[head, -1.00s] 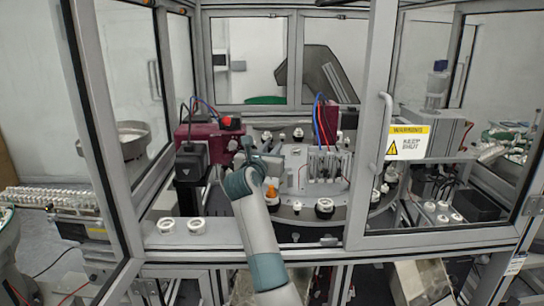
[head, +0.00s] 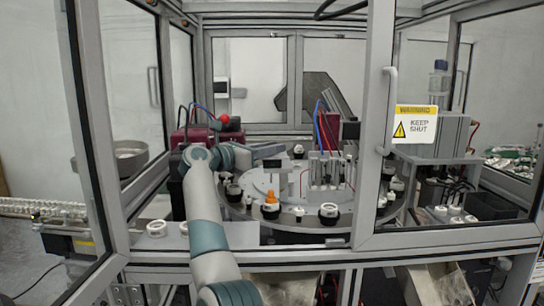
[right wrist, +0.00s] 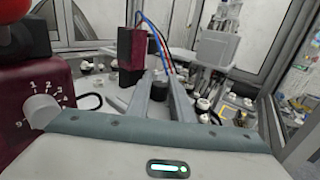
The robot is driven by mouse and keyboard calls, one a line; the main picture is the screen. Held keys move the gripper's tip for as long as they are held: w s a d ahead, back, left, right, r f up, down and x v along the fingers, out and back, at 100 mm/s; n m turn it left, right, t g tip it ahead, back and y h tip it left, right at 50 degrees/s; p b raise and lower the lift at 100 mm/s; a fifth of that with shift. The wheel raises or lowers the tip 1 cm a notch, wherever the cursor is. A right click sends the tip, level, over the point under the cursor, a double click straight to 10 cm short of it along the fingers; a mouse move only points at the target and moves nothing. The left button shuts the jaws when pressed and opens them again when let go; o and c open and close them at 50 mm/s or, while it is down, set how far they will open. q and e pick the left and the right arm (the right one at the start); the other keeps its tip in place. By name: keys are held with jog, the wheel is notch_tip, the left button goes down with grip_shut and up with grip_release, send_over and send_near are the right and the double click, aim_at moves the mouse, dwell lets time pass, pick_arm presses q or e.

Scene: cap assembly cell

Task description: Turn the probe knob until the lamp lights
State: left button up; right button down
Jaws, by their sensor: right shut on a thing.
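The white probe knob (right wrist: 42,110) sits on the front of the dark red box (right wrist: 22,145), at the left of the right wrist view, with numbers around it. A red lamp (head: 224,118) tops this box in the head view; its lower edge also shows in the right wrist view (right wrist: 16,12). I cannot tell whether it is lit. My right gripper (head: 274,152) points right, away from the knob, over the turntable. Its fingers close around a small black part (right wrist: 158,86). The knob is beside my palm, not between the fingers. My left gripper is out of view.
The round turntable (head: 345,218) carries several white and black parts and an orange one (head: 271,197). A central fixture with red and blue tubes (head: 324,168) stands close right of my gripper. The door frame (head: 372,130) stands at right; a white ring (head: 156,228) lies on the front ledge.

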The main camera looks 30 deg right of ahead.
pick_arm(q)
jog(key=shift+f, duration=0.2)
pick_arm(e)
jog(key=shift+f+g, duration=0.1)
jog(key=shift+g, duration=0.2)
jog(key=c, duration=1.6)
grip_release()
jog(key=shift+o, duration=0.2)
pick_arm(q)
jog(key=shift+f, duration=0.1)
pick_arm(e)
jog(key=shift+r, duration=0.2)
